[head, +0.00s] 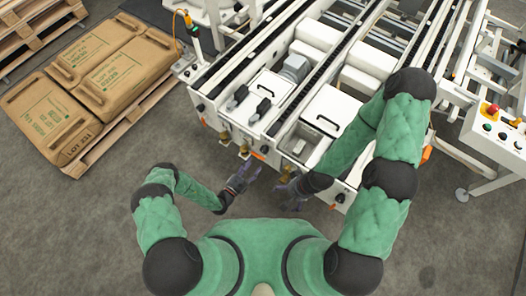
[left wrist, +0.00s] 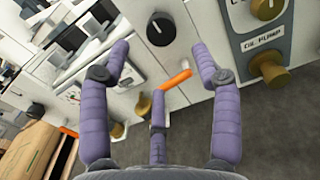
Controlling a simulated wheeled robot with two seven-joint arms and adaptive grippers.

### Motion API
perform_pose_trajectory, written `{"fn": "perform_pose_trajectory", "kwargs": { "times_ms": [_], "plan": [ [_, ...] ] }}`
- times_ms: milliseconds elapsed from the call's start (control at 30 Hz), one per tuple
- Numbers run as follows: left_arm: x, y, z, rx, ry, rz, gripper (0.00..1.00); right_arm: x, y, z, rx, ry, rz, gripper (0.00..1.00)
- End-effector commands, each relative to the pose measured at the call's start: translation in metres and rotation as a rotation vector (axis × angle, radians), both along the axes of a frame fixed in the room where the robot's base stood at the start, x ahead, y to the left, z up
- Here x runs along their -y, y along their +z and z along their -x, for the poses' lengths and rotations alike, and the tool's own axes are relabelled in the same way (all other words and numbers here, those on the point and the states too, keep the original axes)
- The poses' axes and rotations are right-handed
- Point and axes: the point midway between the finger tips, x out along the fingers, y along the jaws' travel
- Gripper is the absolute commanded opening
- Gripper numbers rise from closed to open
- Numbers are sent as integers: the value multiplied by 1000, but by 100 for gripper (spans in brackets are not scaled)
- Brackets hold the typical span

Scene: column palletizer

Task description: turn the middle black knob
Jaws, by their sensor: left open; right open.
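The middle black knob (left wrist: 161,29) is round and sits on the white front panel, above an orange handle, in the left wrist view. In the head view the same knob (head: 265,149) is small, on the machine's near face. My left gripper (left wrist: 161,60) is open, its purple fingers spread on both sides below the knob and apart from it. In the head view my left gripper (head: 248,172) is just in front of the panel. My right gripper (head: 288,190) is open and empty, to the right and lower, near the same face.
An orange handle (left wrist: 175,79) juts out below the middle knob. Bags on a pallet (head: 110,75) stand left; grey floor between is clear.

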Motion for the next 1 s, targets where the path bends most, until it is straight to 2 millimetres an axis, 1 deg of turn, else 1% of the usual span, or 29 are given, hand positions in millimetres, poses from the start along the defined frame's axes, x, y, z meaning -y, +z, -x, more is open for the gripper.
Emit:
{"fn": "perform_pose_trajectory", "kwargs": {
  "times_ms": [100, 400, 600, 767, 1000],
  "plan": [
    [12, -1, -13, 1, -6, 1, 64, 0, -4, 0, 0, 0, 0, 100],
    [41, -1, -52, 1, -8, -1, 64, 0, -15, 0, 0, 0, 0, 100],
    [53, -1, -70, 0, -6, 0, 64, 0, -20, 0, 0, 0, 0, 100],
    [57, 0, -75, -2, -5, 1, 64, 0, -21, 0, 0, 0, 0, 100],
    [57, 0, -76, -2, -5, 1, 64, 0, -21, 0, 0, 0, 0, 100]
  ]
}}
